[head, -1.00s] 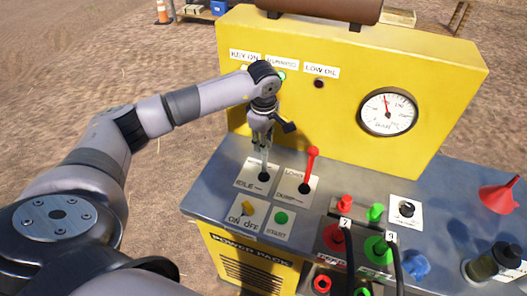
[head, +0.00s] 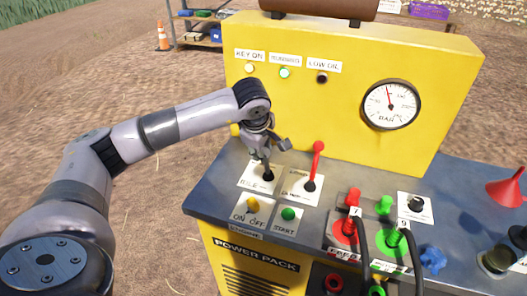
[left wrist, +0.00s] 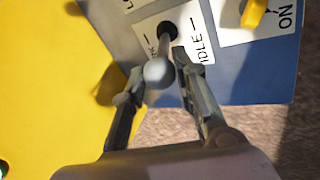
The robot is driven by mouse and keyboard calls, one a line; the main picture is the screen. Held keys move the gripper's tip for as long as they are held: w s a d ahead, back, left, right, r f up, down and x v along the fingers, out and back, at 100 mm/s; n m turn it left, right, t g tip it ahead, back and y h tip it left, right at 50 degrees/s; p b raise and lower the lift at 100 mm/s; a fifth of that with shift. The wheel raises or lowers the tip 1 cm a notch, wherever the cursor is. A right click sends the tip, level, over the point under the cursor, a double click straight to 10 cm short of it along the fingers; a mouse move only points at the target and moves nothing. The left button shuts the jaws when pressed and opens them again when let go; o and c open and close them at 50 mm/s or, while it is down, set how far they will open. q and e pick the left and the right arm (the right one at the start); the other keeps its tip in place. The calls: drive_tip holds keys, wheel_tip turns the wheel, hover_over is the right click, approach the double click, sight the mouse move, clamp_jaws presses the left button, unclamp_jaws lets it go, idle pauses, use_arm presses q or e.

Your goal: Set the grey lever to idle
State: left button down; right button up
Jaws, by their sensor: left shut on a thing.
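The grey lever (head: 266,170) rises from a black socket on a white plate with an IDLE label, at the left of the console top. Its round grey knob (left wrist: 158,72) shows in the left wrist view. My left gripper (head: 265,153) is around the upper lever, shut on it, with one finger on either side of the knob in the left wrist view (left wrist: 160,68). In the head view the gripper hides the knob and the lever leans slightly left of its socket. My right gripper is not in view.
A red lever (head: 318,160) stands close to the right of the grey one. A yellow switch (head: 253,204) and a green start button (head: 288,214) lie in front. Red and green hose couplings are farther right. The yellow panel (head: 330,110) rises behind.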

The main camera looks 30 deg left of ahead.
use_arm(q)
drive_tip(key=shift+s+f, duration=0.2)
drive_tip(key=shift+f, duration=0.1)
drive_tip(key=c, duration=1.7)
unclamp_jaws()
drive_tip(key=o, duration=0.4)
drive_tip(key=shift+r, duration=0.1)
drive_tip(key=shift+s+r, duration=0.1)
drive_tip(key=shift+r, duration=0.5)
drive_tip(key=v, duration=1.1)
drive_tip(key=shift+d+f, duration=0.1)
